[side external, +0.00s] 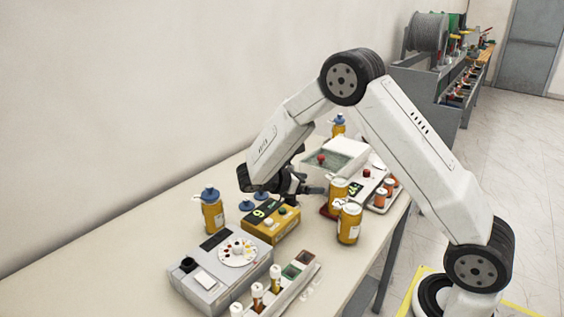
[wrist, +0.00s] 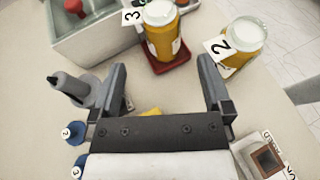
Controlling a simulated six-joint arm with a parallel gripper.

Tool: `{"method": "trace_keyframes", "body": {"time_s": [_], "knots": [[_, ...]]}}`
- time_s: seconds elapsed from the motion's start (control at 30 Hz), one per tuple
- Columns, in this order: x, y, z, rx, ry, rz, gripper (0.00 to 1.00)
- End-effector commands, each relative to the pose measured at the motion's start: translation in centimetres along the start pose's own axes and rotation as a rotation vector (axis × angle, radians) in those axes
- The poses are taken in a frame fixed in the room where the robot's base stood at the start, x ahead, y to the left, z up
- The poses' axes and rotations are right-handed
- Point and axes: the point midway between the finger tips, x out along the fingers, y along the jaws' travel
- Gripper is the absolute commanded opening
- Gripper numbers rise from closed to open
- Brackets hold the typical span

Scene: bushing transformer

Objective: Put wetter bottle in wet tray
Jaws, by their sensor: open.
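My gripper (wrist: 165,82) is open, with nothing between its fingers. In the side view it (side external: 305,188) is low over the table, partly hidden by my arm. A grey bottle with a dark narrow tip (wrist: 74,88) is just left of the left finger. No readable label tells me whether it is the wetter bottle. A pale tray with a brown compartment (wrist: 267,160) is cut off at the lower right of the wrist view; its lettering is unclear. The side view shows a compartmented tray (side external: 298,268) at the front. I cannot tell whether either is the wet tray.
Amber jars (wrist: 161,28) and (wrist: 240,42) are ahead; the first is on a red base. A grey basin (wrist: 92,35) is at upper left. Blue caps (wrist: 73,132) lie lower left. A yellow instrument (side external: 271,222), an amber bottle (side external: 211,214) and a grey instrument (side external: 220,270) crowd the table.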

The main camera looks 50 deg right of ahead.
Motion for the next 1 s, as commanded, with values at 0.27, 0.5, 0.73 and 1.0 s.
{"method": "trace_keyframes", "body": {"time_s": [0.27,0.5,0.73,1.0], "knots": [[0.0,0.0,0.0,0.0,0.0,0.0,1.0],[0.0,-0.4,-0.1,0.012,0.029,-0.004,1.0],[-0.5,-3.2,-1.2,0.111,0.219,-0.046,1.0],[-3.1,-9.3,-3.7,0.393,0.619,-0.186,1.0]]}}
